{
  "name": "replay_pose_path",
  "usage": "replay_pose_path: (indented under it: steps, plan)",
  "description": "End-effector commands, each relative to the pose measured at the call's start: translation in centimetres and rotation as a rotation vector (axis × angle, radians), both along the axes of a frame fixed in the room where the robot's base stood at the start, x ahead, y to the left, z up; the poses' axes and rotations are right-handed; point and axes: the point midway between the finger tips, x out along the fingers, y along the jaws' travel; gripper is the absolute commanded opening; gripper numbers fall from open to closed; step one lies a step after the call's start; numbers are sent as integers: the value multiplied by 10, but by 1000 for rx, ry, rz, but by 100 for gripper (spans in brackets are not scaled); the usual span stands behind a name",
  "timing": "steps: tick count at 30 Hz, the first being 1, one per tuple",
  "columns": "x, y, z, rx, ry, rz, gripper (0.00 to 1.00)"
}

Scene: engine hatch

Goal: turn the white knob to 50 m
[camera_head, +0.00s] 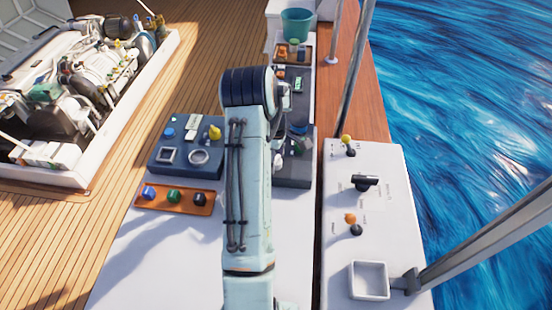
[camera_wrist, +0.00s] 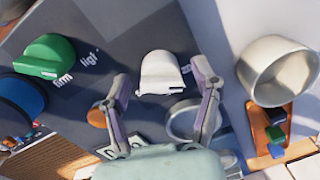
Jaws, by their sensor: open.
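In the wrist view the white knob (camera_wrist: 160,72) sits on a dark grey panel (camera_wrist: 120,30). My gripper (camera_wrist: 162,82) is open, with one finger to the left of the knob and one to the right. I see gaps on both sides, and no clear contact. The scale around the knob is mostly hidden, so I cannot read its setting.
In the wrist view a green knob (camera_wrist: 45,57) and a blue knob (camera_wrist: 20,97) are at left. A pale cup-like ring (camera_wrist: 280,70) and an orange tray (camera_wrist: 288,112) are at right. In the head view a blue-grey panel (camera_head: 185,170) lies left of my arm.

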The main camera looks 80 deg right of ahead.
Motion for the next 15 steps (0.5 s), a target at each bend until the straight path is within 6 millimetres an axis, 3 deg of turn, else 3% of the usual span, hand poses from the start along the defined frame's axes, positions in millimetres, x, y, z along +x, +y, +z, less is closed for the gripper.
replay_pose_path:
  steps: [1,7,15]
  plan:
    - [0,0,0,0,0,0,63]
    - [0,0,0,0,0,0,2]
    - [0,-1,0,-3,0,-11,2]
